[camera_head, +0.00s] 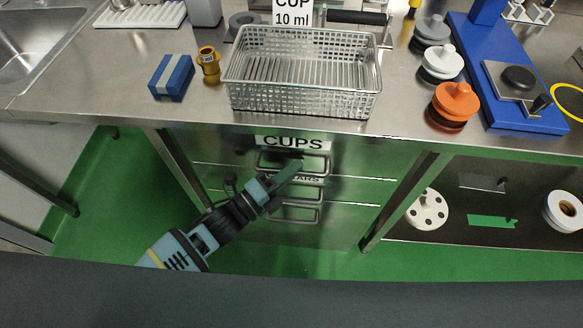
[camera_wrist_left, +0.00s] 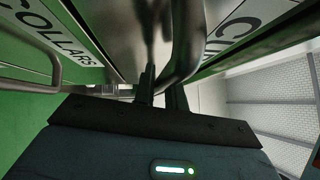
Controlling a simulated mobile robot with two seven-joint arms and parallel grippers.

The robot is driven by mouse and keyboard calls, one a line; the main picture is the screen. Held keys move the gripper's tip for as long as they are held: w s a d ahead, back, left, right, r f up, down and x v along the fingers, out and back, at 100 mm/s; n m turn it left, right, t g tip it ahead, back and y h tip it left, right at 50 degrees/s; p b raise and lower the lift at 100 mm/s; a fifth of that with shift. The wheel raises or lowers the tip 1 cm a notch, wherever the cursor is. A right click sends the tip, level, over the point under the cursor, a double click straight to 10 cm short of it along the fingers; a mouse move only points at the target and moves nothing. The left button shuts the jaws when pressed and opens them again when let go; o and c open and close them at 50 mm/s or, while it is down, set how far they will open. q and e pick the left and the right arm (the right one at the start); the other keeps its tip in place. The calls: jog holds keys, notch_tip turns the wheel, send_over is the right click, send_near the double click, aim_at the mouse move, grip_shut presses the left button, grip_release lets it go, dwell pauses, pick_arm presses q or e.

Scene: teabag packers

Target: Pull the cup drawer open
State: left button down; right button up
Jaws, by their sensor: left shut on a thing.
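The cup drawer (camera_head: 350,158) is the top drawer under the steel counter, with a "CUPS" label (camera_head: 293,142) above its metal bar handle (camera_head: 318,158). My left gripper (camera_head: 289,168) reaches up to this handle from the lower left. In the left wrist view, the two dark fingers (camera_wrist_left: 162,88) are shut on the curved handle bar (camera_wrist_left: 186,50), with the "CUPS" label (camera_wrist_left: 245,22) to the right. Whether the drawer front stands out from the cabinet is hard to tell. My right gripper is not in view.
Below is the collars drawer, its label (camera_wrist_left: 68,40) clear in the wrist view, and another handle (camera_head: 294,213). A wire basket (camera_head: 303,98) stands on the counter above. Table legs (camera_head: 400,200) flank the drawers. Green floor (camera_head: 110,200) is clear at left.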

pick_arm(q)
jog(key=s+a+p, duration=0.1)
jog(key=s+p, duration=0.2)
jog(key=s, duration=2.3)
jog(key=shift+a, duration=0.3)
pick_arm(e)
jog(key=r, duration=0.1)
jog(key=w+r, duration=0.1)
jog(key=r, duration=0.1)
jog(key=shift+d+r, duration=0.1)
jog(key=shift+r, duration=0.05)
pick_arm(q)
jog(key=c, duration=1.5)
grip_release()
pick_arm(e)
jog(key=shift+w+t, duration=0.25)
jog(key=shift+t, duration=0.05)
pick_arm(q)
jog(key=shift+o, duration=0.2)
jog(key=shift+s, duration=0.1)
jog(key=b+v, duration=0.1)
jog(key=v, duration=0.6)
jog(key=shift+s+a, duration=0.25)
jog(key=shift+a, duration=0.05)
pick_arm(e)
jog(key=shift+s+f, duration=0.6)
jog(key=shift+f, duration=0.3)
